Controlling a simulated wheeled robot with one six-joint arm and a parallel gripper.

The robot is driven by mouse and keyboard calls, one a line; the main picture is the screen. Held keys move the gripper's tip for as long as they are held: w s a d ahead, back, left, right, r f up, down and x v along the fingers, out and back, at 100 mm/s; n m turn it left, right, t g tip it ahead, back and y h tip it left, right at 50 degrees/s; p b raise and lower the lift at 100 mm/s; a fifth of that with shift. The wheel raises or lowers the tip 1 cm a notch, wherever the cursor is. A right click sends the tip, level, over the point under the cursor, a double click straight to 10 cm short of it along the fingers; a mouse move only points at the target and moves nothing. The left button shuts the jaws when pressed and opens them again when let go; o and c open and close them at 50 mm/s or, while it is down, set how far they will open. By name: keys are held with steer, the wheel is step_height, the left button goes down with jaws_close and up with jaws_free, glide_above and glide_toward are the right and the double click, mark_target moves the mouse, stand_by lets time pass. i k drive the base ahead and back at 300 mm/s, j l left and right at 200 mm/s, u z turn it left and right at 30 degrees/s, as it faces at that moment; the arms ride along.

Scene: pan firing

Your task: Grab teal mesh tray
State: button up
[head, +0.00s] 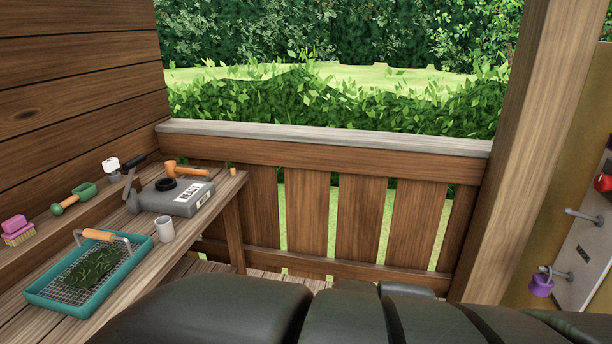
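The teal mesh tray (139,264) lies on the wooden bench at the lower left. It has a teal rim, a wire mesh floor and a dark green leafy heap on the mesh. A metal handle with an orange-brown grip (98,235) arches over its far end. Large dark rounded shapes fill the bottom middle and right, seemingly part of my own body. My gripper is not in view.
On the bench (122,305) by the tray are a pale cup (164,229) and a grey labelled box (172,198) with a hammer-like tool (183,170). A green scoop (74,198) and pink brush (17,230) lie on the left ledge. A railing (335,210) closes the back.

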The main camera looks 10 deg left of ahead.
mark_target(78, 284)
steer(key=u, duration=1.8)
steer(key=i+u, duration=0.1)
